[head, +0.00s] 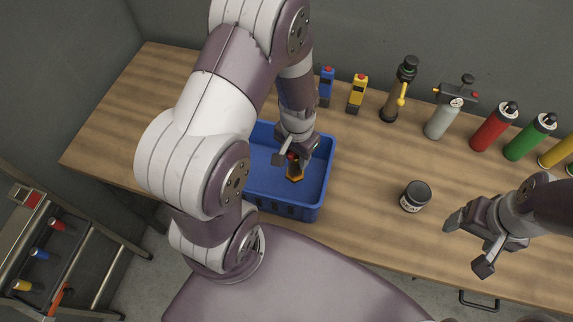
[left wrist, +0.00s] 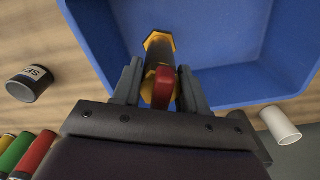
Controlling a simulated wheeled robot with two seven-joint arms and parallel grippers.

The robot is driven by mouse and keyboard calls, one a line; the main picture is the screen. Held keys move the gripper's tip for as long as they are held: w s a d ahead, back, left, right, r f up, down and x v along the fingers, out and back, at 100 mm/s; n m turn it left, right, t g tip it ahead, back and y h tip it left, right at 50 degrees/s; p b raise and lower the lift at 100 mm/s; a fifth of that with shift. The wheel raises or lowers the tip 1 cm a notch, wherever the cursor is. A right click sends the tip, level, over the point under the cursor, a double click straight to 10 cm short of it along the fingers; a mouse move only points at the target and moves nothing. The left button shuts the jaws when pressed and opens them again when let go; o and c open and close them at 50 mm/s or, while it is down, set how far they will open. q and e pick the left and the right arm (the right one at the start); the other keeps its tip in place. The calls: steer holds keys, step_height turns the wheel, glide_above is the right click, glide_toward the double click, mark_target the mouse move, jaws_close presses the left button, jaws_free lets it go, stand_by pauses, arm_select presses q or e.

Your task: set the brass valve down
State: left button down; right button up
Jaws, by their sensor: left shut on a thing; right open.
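The brass valve, with a red handle, shows in the left wrist view (left wrist: 158,50) between the fingers of my left gripper (left wrist: 158,88). In the head view the valve (head: 295,173) is over the blue crate (head: 312,211), inside its outline. My left gripper (head: 294,156) is shut on it from above, and the arm covers the crate's left part. I cannot tell whether the valve touches the crate floor. The crate also shows in the left wrist view (left wrist: 225,60). My right gripper (head: 468,243) is open and empty at the right, near the table's front edge.
A dark-lidded jar (head: 415,196) stands right of the crate on the wooden table (head: 365,235).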

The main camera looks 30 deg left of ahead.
mark_target(295, 167)
arm_select(q)
steer(key=f, duration=0.6)
steer(key=shift+w+a+f+p, duration=0.1)
steer(key=shift+w+f+p, duration=0.05)
steer(key=shift+w+p, duration=0.2)
steer(key=shift+s, duration=0.2)
steer(key=c, duration=1)
jaws_free()
steer(key=o, duration=0.4)
steer(key=shift+w, duration=0.1)
arm_select(e)
steer(key=shift+w+r, duration=0.25)
steer(key=shift+r, duration=0.05)
